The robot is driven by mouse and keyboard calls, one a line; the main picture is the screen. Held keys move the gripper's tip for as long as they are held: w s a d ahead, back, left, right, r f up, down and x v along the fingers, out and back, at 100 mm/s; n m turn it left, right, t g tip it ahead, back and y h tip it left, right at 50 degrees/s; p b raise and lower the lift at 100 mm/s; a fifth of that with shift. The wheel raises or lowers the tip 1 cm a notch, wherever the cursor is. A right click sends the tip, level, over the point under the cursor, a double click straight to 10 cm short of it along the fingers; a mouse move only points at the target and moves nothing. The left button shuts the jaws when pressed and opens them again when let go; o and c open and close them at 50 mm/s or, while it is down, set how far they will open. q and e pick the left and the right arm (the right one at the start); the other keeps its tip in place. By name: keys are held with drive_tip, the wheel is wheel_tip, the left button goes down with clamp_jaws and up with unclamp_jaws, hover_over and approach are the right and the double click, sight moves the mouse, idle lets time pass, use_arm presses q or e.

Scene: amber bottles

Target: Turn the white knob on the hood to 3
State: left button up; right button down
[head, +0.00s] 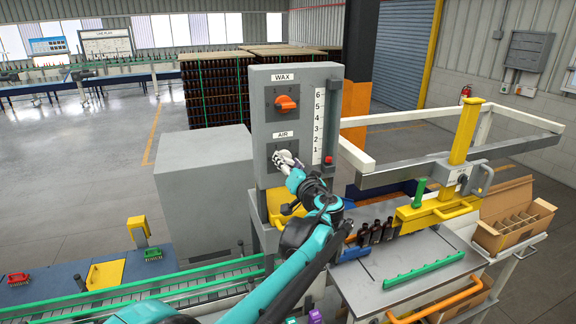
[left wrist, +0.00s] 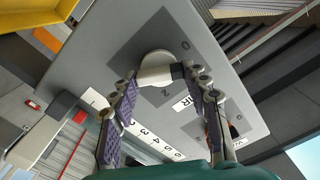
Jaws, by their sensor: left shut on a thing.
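The white knob (left wrist: 155,64) sits on a dark square plate on the grey hood panel (head: 262,88), under the AIR label. In the left wrist view the marks 0 and 2 show beside it; its grip bar lies between my fingers. I cannot tell which mark it points to. My left gripper (head: 290,162) is shut on the knob; its fingers also show in the left wrist view (left wrist: 163,82), one on each side of the bar. In the head view the gripper hides most of the knob. My right gripper is not in view.
An orange knob (head: 286,104) sits above, under the WAX label. A numbered scale (head: 319,115) with a red marker (head: 328,160) runs along the panel's right side. A grey cabinet (head: 204,190) stands to the left, and dark bottles (head: 376,232) stand to the lower right.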

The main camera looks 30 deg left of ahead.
use_arm(q)
drive_tip(key=m, duration=0.3)
drive_tip(key=shift+m+b, duration=0.4)
drive_tip(key=m, duration=0.3)
drive_tip(key=shift+m+b, duration=0.3)
drive_tip(key=shift+b, duration=0.05)
drive_tip(key=m, duration=0.3)
drive_tip(key=shift+d+f+m, duration=0.1)
drive_tip(key=shift+m, duration=0.2)
drive_tip(key=m+b, duration=0.1)
drive_tip(key=m, duration=0.7)
drive_tip(key=shift+f, duration=0.15)
drive_tip(key=m, duration=0.3)
drive_tip(key=shift+m+b, duration=0.4)
drive_tip(key=shift+s+f+m, duration=0.1)
drive_tip(key=shift+m, duration=3.5)
